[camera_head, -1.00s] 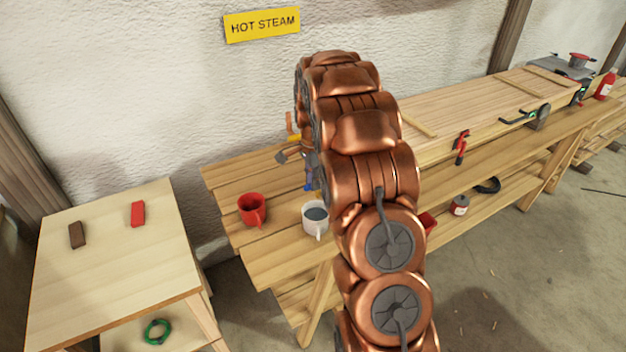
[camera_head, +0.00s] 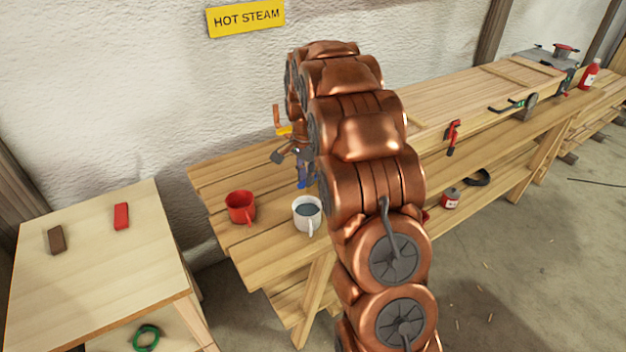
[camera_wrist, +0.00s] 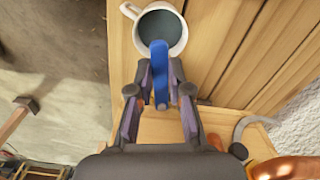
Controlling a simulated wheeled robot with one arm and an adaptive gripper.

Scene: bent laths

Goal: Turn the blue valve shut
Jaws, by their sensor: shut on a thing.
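The blue valve handle (camera_wrist: 159,68) is a flat blue lever between my gripper's fingers in the wrist view, pointing toward a white mug. My gripper (camera_wrist: 161,84) is shut on it, a finger on each side. In the head view a small bit of blue handle (camera_head: 302,183) shows behind the white mug, below my gripper (camera_head: 293,165). My copper-coloured arm hides most of the valve there. The valve body is hidden in both views, so I cannot tell how far it is turned.
A white mug (camera_head: 307,216) of dark liquid stands close to the handle, with a red mug (camera_head: 240,206) to its left. Copper pipe (camera_head: 276,117) rises behind. A yellow HOT STEAM sign (camera_head: 246,18) hangs on the wall. A side table (camera_head: 95,260) stands left.

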